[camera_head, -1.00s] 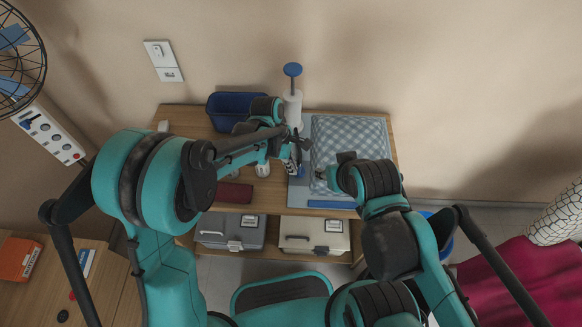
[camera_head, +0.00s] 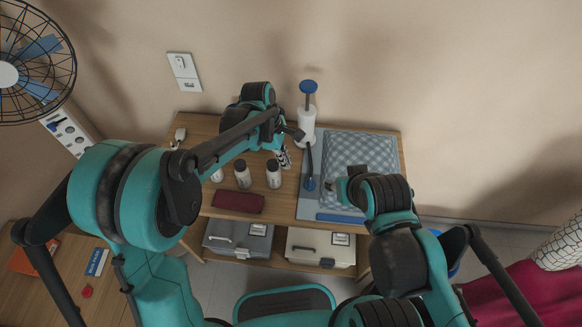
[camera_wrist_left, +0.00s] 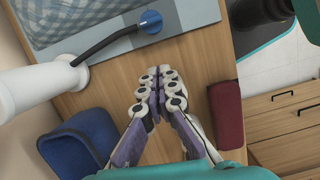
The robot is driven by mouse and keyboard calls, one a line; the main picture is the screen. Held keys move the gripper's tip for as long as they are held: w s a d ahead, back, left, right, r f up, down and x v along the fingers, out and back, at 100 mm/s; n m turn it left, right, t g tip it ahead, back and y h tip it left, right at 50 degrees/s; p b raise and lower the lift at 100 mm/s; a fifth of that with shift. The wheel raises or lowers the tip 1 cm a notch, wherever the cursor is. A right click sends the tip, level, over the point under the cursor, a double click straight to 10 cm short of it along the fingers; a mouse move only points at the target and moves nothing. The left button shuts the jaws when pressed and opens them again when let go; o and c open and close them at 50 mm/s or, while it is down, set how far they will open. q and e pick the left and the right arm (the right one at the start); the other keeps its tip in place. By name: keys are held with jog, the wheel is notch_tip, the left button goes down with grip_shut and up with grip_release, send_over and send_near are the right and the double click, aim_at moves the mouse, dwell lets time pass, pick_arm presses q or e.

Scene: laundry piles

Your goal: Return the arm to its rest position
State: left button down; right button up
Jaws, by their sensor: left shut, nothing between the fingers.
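My left arm reaches in from the left in the head view. Its gripper (camera_head: 285,160) hangs over the wooden table (camera_head: 200,130), left of the white pump dispenser (camera_head: 306,125). The left wrist view shows its purple-grey fingers (camera_wrist_left: 158,90) closed together with nothing between them, above bare wood. My right arm comes in from the lower right. Its gripper (camera_head: 338,187) is over the blue-grey mat by the checked cushion (camera_head: 360,152); its fingers are mostly hidden.
Several small bottles (camera_head: 273,174) and a dark red case (camera_head: 238,202) stand near the left gripper. A blue bin (camera_wrist_left: 80,148) is close by in the left wrist view. Grey (camera_head: 238,238) and beige (camera_head: 320,247) boxes sit on the lower shelf. A fan (camera_head: 30,60) is at upper left.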

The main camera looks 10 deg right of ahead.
pick_arm(q)
jog(key=shift+v, duration=0.95)
jog(key=shift+a, duration=0.1)
jog(key=s+a+r+m+t, duration=0.2)
jog(key=s+a+r+m, duration=0.15)
jog(key=a, duration=0.35)
jog(key=s+a+r+m+t, duration=0.3)
jog(key=s+a+r, duration=0.15)
jog(key=a, duration=0.25)
jog(key=s+a+m+t+y, duration=0.2)
jog(key=s+a+m+t, duration=0.1)
jog(key=s+a+m, duration=0.4)
jog(key=shift+a+r+y, duration=0.25)
jog(key=shift+a+y, duration=0.05)
jog(key=shift+a, duration=0.75)
jog(key=shift+s, duration=0.1)
